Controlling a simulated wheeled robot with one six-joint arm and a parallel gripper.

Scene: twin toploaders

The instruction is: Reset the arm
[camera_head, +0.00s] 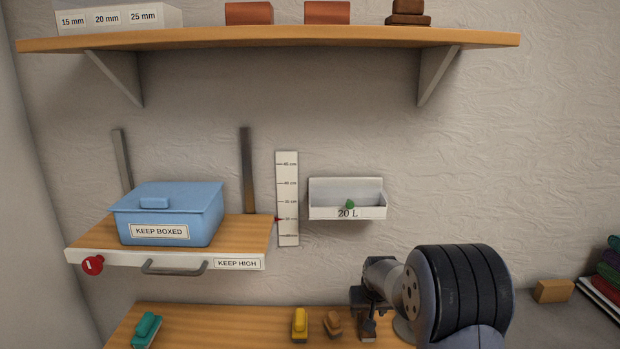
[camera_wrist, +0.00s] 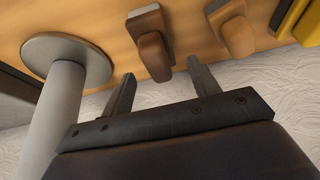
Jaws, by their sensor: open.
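My gripper (camera_head: 368,312) is low over the wooden bench (camera_head: 230,322), at the right end of a row of small toploader-like pieces. In the wrist view my gripper (camera_wrist: 160,82) has its two dark fingers apart with nothing held between them. A brown piece with a rounded top (camera_wrist: 151,45) lies just beyond the fingertips, nearer the left finger in that view. A second brown piece (camera_head: 333,324) and a yellow piece (camera_head: 299,325) stand to its left in the head view. My forearm covers part of the bench's right end.
A blue lidded box (camera_head: 170,213) marked KEEP BOXED sits on a sliding shelf (camera_head: 120,258) with a handle. A white 20 L bin (camera_head: 370,213) with a green item hangs on the wall. A teal piece (camera_head: 147,330) stands at the bench's left. An upper shelf (camera_head: 270,39) spans above.

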